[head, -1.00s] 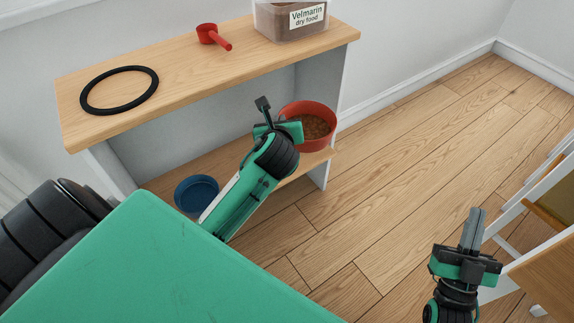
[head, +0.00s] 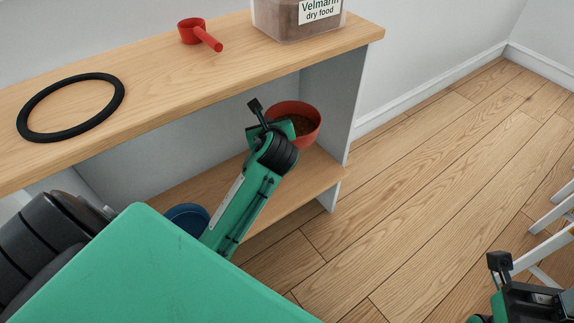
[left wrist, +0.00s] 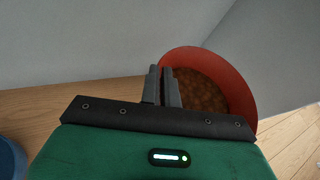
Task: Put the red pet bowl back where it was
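The red pet bowl (head: 309,113), with brown food in it, is at the right end of the shelf unit, between its top and its lower shelf (head: 312,175). I cannot tell whether its base touches the lower shelf. My left gripper (head: 279,128) reaches to its near left side. In the left wrist view, the fingers of my left gripper (left wrist: 162,86) are close together on the left rim of the red bowl (left wrist: 236,82). The gripper's body hides the bowl's lower part. My right gripper (head: 537,300) is at the bottom right corner, partly cut off, its fingers unclear.
A blue bowl (head: 184,215) stands on the lower shelf, partly behind my left arm. The unit's top (head: 150,88) carries a black ring (head: 33,108), a red scoop (head: 192,32) and a food container (head: 285,20). A white-framed piece (head: 552,216) stands at right. The floor between is clear.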

